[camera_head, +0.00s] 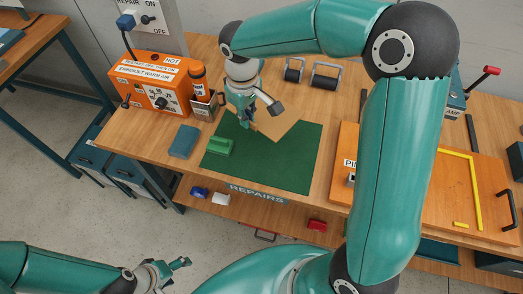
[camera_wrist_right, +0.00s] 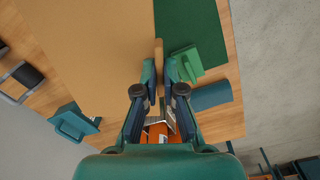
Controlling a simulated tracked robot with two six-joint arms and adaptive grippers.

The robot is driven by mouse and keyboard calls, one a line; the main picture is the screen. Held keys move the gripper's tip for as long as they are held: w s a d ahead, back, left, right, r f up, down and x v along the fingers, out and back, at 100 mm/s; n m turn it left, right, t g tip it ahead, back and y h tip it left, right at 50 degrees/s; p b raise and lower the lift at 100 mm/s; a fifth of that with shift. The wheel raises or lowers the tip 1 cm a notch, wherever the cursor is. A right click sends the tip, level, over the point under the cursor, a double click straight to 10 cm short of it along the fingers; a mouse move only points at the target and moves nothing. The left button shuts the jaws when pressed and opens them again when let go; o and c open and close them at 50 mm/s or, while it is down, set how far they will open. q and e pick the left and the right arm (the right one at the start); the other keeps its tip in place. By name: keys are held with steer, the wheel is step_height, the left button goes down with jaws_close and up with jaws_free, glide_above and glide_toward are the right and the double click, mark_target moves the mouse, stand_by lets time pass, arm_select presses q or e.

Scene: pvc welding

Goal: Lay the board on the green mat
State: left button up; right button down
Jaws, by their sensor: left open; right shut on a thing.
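The tan board (camera_head: 284,124) is in my right gripper (camera_head: 246,116), above the back part of the green mat (camera_head: 275,168). In the right wrist view the board (camera_wrist_right: 95,45) fills the upper left, and my right gripper (camera_wrist_right: 160,85) is shut on its edge, one finger on each side. The mat (camera_wrist_right: 192,25) shows beside the board there. I cannot tell whether the board touches the mat. My left gripper (camera_head: 180,267) is open and empty, at the lower left, in front of the bench and away from the mat.
A green block (camera_head: 219,146) sits on the mat's left part. A blue block (camera_head: 184,141) lies left of the mat. An orange warm-air box (camera_head: 152,84) stands at the back left, rollers (camera_head: 325,76) behind. An orange panel (camera_head: 450,200) lies at the right.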

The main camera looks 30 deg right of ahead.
mark_target(273, 167)
steer(key=s+d+r+n+b, duration=0.2)
steer(key=s+r+n+b, duration=0.25)
steer(key=s+r, duration=0.35)
steer(key=f, duration=0.6)
steer(key=f+b, duration=0.1)
steer(key=f, duration=1.2)
steer(key=shift+s+d+f, duration=0.25)
steer(key=shift+f, duration=0.15)
steer(key=c, duration=1.4)
jaws_free()
steer(key=shift+o, duration=0.6)
